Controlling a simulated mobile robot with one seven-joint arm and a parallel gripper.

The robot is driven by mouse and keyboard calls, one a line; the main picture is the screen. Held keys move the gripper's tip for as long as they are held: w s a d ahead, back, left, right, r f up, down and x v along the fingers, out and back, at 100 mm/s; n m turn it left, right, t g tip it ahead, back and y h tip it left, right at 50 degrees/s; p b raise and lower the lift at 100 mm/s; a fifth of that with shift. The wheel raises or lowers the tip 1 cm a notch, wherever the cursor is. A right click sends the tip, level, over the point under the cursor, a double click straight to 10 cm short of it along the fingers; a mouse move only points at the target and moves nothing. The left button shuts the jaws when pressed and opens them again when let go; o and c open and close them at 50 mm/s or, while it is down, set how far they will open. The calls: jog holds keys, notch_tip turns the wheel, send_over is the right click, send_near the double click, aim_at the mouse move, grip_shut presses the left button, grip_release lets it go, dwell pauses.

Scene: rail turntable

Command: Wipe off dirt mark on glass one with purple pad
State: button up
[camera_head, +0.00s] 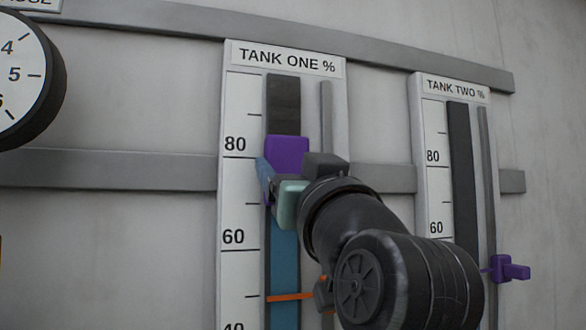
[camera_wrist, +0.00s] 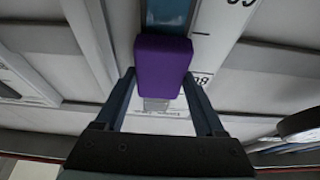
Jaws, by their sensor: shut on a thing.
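The purple pad (camera_head: 287,152) is in front of the tank one glass (camera_head: 283,105), near the 80 line. The glass is dark grey above the pad and blue below it. My gripper (camera_wrist: 160,76) is shut on the purple pad, which shows between its two fingers in the wrist view (camera_wrist: 162,64). I cannot tell whether the pad touches the glass. No dirt mark stands out clearly; the glass behind the pad and gripper is hidden.
An orange pointer (camera_head: 290,297) crosses the tank one glass below my gripper. The tank two gauge (camera_head: 433,190) stands to the right, with a purple slider (camera_head: 507,268) on its rod. A round dial (camera_head: 22,75) is at the far left.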

aim_at(285, 80)
jog(key=shift+r, duration=6.4)
jog(key=shift+w+f+b, duration=0.1)
jog(key=shift+f+b, duration=4.85)
jog(key=shift+f, duration=1.5)
jog(key=shift+r+p, duration=4.5)
jog(key=shift+r, duration=0.45)
jog(key=shift+r+p, duration=0.65)
jog(key=shift+r, duration=0.85)
